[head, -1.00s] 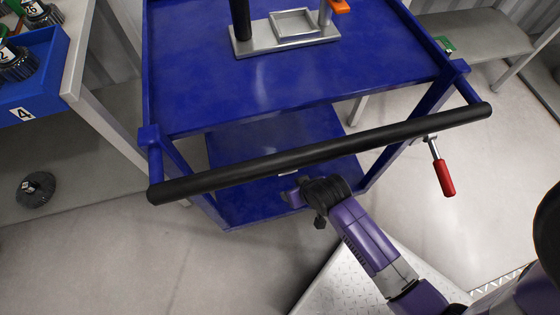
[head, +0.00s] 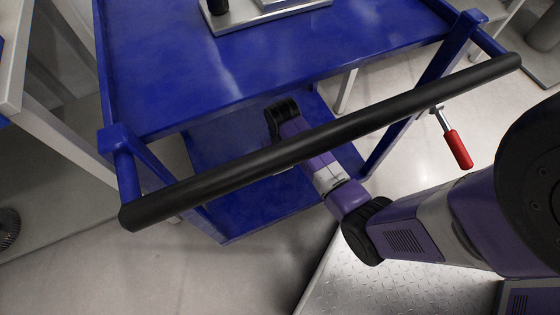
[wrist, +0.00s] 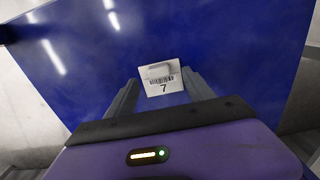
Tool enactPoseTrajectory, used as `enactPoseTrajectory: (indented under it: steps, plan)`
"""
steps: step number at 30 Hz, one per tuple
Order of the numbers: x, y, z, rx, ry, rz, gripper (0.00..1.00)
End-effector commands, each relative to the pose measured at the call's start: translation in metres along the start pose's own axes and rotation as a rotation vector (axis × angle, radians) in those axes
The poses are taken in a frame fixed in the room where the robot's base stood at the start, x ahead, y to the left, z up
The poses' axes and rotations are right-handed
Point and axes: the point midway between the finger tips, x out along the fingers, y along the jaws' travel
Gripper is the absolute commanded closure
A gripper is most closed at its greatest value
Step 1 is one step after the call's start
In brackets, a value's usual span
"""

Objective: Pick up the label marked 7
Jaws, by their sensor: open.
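The label marked 7 (wrist: 162,88) is a small white card with a barcode and a raised grey tab on its upper part. It lies on a blue surface in the wrist view. My gripper (wrist: 161,77) is open, its two grey fingers either side of the label. No contact with the label is visible. In the head view my arm runs under the black handlebar toward the cart's lower shelf (head: 225,215). The gripper's fingers and the label cannot be made out there.
The blue cart's top shelf (head: 270,75) is above my arm's end, carrying a metal fixture (head: 265,12). The black handlebar (head: 330,138) crosses over my arm. A red-handled tool (head: 456,148) hangs at the right. A pale bench (head: 60,110) stands at the left.

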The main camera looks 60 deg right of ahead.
Motion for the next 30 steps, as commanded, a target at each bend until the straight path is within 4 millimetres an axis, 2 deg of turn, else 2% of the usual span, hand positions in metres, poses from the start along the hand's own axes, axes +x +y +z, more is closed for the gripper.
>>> enactPoseTrajectory:
  steps: [3, 7, 15, 17, 25, 30]
  plan:
    - [0.023, 0.002, 0.003, 0.002, -0.002, 0.000, 0.38]
    - [0.039, 0.002, 0.003, 0.000, 0.000, 0.000, 0.38]
    - [0.042, 0.002, 0.003, 0.000, 0.000, 0.000, 0.38]
    - [0.042, 0.002, 0.003, 0.000, 0.000, 0.000, 0.48]
    - [0.042, 0.002, 0.003, 0.000, 0.000, 0.000, 1.00]
    - [0.042, 0.002, 0.003, 0.000, 0.001, 0.000, 1.00]
